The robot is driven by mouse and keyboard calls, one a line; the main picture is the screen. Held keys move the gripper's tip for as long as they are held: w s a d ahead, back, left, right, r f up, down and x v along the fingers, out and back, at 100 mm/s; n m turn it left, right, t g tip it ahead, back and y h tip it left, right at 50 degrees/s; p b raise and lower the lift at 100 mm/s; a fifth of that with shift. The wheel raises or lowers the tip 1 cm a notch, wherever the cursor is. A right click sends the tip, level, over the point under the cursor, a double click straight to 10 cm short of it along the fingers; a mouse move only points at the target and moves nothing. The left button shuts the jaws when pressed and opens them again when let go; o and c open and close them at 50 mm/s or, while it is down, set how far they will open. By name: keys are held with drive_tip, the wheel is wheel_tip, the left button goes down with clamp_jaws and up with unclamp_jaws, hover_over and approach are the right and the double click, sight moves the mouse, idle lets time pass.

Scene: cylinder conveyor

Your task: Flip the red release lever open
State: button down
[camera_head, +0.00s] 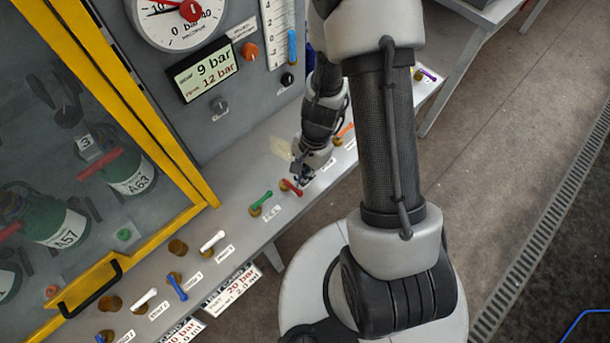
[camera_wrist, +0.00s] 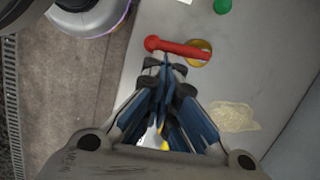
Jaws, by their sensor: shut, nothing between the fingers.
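The red lever (camera_head: 291,187) is on the grey ledge of the panel, to the right of a green lever (camera_head: 262,199). In the wrist view the red lever (camera_wrist: 178,48) lies across the picture, its rounded end at the left and its brass base (camera_wrist: 197,58) under its right end. My gripper (camera_head: 303,176) is at the red lever. In the wrist view the fingertips of my gripper (camera_wrist: 165,66) are shut and empty, close beside the lever's long side. I cannot tell whether they touch it.
An orange lever (camera_head: 346,129) is farther along the ledge, and white levers (camera_head: 212,240) and a blue lever (camera_head: 177,287) are nearer. A yellow-framed cabinet (camera_head: 165,130) with green cylinders stands at the left. A gauge and a digital display (camera_head: 204,69) are above. Open floor is at the right.

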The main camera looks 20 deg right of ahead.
drive_tip(key=shift+r, duration=0.15)
drive_tip(key=p+v, duration=0.9)
drive_tip(key=shift+r, duration=0.35)
drive_tip(key=shift+w, duration=0.1)
idle(0.3)
